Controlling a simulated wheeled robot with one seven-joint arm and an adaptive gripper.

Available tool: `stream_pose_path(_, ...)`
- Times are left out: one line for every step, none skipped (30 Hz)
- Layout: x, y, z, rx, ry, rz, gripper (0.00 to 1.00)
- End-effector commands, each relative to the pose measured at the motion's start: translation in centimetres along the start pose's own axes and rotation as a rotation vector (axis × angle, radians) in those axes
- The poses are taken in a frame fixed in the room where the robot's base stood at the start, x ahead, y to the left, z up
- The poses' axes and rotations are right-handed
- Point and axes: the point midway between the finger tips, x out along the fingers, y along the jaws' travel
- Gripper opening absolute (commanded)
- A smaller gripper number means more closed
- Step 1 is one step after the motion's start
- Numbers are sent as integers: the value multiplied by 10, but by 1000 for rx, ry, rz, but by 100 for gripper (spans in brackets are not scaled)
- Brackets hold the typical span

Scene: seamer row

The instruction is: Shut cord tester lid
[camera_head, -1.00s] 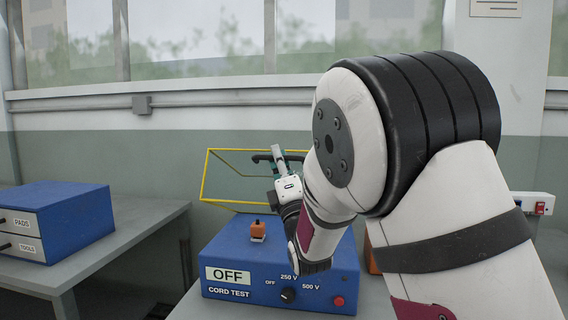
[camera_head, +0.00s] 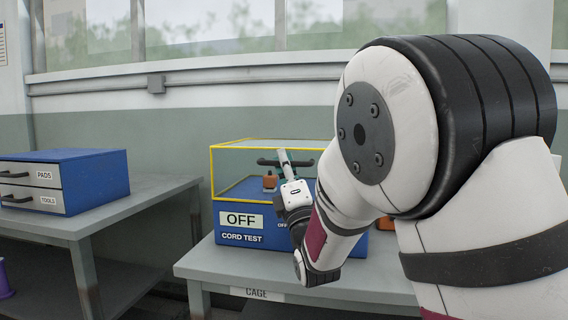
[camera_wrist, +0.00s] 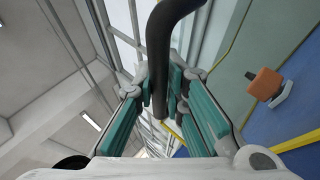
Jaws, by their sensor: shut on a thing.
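The cord tester (camera_head: 270,215) is a blue box on the bench, with an OFF sign and a CORD TEST label. Its clear lid with a yellow frame (camera_head: 232,145) stands over the box top, low at or close to it; I cannot tell whether the edges touch. A black handle (camera_head: 267,162) crosses the lid's front and also shows in the wrist view (camera_wrist: 159,45). My gripper (camera_wrist: 165,105) is shut on this handle, in front of the lid. An orange plug piece (camera_head: 270,181) shows through the clear lid. My arm hides the tester's right side and dial.
The bench (camera_head: 215,262) has a CAGE label on its front edge. A blue drawer cabinet (camera_head: 95,180) marked PADS and TOOLS stands on another table at the left, with a gap between. An orange object (camera_head: 385,223) sits right of the tester, partly hidden.

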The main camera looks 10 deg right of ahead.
Motion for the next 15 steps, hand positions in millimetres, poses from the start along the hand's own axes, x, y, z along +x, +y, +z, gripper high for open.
stream_pose_path(-3,-1,-1,3,-2,7,0)
stream_pose_path(-4,-2,-2,3,-2,7,0)
stream_pose_path(-5,-3,-2,3,-1,7,0)
stream_pose_path(-5,-4,-2,3,-1,6,0)
stream_pose_path(-6,-5,-3,3,-1,6,0)
stream_pose_path(-7,-6,-3,3,0,5,0)
stream_pose_path(-8,-6,-4,3,0,4,0)
stream_pose_path(-8,-7,-4,4,1,3,0)
stream_pose_path(-8,-7,-4,4,1,2,0)
stream_pose_path(-9,-8,-4,4,2,1,0)
stream_pose_path(-9,-8,-4,4,2,1,0)
stream_pose_path(-9,-8,-5,4,3,0,0)
stream_pose_path(-9,-8,-5,4,3,0,0)
stream_pose_path(-9,-8,-5,4,4,-1,0)
stream_pose_path(-9,-9,-5,4,4,-1,0)
